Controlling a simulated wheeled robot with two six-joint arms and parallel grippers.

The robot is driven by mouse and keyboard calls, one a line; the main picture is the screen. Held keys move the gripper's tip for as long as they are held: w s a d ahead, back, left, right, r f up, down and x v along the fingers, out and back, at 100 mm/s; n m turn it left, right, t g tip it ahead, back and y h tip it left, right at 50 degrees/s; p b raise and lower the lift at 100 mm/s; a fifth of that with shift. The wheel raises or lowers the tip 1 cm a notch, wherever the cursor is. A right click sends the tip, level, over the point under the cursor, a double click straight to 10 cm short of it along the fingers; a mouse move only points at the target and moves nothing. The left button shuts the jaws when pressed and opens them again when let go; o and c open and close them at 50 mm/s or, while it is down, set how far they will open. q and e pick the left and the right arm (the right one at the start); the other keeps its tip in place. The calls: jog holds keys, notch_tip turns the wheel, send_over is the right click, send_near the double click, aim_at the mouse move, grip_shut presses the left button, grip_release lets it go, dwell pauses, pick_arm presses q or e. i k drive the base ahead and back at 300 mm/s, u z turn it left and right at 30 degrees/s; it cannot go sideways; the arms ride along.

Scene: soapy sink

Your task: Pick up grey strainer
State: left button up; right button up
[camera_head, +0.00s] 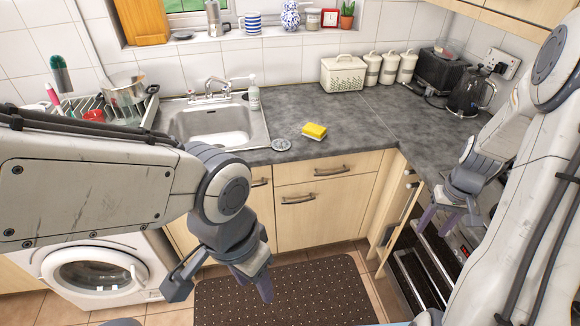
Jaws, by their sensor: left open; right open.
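The grey strainer (281,144) is a small round disc lying flat on the dark worktop, just right of the sink and near the counter's front edge. My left gripper (222,290) is open and empty, hanging below counter height in front of the cupboards, lower and left of the strainer. My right gripper (449,219) is open and empty at the right, in front of the oven side and well away from the strainer. The strainer is in plain view and nothing touches it.
A yellow sponge (314,131) lies close to the right of the strainer. The sink (216,124) with its tap is to the left, beside a dish rack (112,112). A bread bin (343,74), canisters and a kettle (470,95) stand at the back right.

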aim_at(277, 144)
jog(key=u, duration=1.2)
jog(key=i, duration=1.65)
jog(key=z, duration=0.85)
jog(key=i, duration=0.3)
jog(key=z, duration=0.2)
